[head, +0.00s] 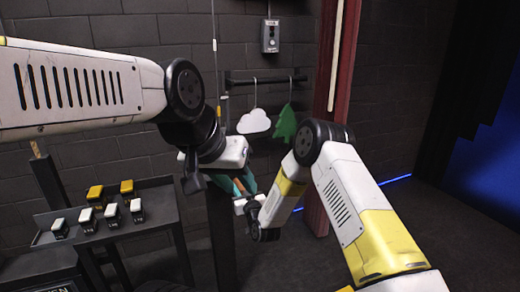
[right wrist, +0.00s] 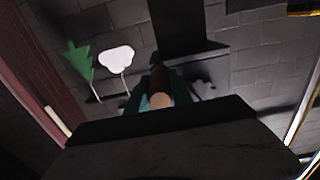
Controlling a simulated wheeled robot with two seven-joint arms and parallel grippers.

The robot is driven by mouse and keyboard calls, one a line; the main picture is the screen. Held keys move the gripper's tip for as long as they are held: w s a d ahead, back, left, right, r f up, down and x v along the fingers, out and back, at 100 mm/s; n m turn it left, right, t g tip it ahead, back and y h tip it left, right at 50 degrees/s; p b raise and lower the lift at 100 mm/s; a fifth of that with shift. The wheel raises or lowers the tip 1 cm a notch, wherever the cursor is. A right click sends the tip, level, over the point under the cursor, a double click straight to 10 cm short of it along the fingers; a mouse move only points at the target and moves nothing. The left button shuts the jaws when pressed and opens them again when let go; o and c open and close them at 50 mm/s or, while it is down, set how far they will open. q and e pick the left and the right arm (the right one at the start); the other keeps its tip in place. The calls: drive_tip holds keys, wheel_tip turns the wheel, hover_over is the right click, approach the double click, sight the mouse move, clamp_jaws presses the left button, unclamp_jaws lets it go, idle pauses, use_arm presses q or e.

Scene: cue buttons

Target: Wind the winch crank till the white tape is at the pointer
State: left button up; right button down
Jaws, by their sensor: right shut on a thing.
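The crank's brown handle (right wrist: 161,84) shows end-on in the right wrist view, between the teal finger pads of my right gripper (right wrist: 160,101). In the head view my right gripper (head: 240,185) is shut on this handle, near the top of a dark post (head: 221,235). A thin rope (head: 214,22) runs up the wall, with a pale mark (head: 215,45) on it that may be the white tape. I cannot make out the pointer for sure. My left gripper (head: 193,180) is beside the post top, its jaws mostly hidden; the winch drum is hidden behind my arms.
A white cloud (head: 254,121) and a green tree (head: 285,124) hang from a wall rail (head: 266,80). A dark console (head: 108,232) with several white and yellow buttons stands at left. A red column (head: 322,75) stands behind my right arm. The floor at right is clear.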

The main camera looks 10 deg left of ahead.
drive_tip(key=s+a, duration=0.1)
drive_tip(key=s+a+f, duration=0.1)
drive_tip(key=a, duration=0.1)
drive_tip(key=s+a, duration=0.1)
drive_tip(key=shift+a+f, duration=0.15)
drive_tip(key=shift+a, duration=0.25)
drive_tip(key=s+a, duration=0.1)
drive_tip(key=a+r, duration=0.1)
drive_tip(key=s+a, duration=0.1)
drive_tip(key=a, duration=0.1)
drive_tip(key=shift+s+r, duration=0.15)
drive_tip(key=shift+s, duration=0.2)
drive_tip(key=s+a+r, duration=0.2)
drive_tip(key=a+r, duration=0.1)
drive_tip(key=shift+a+r, duration=0.15)
drive_tip(key=shift+a, duration=0.05)
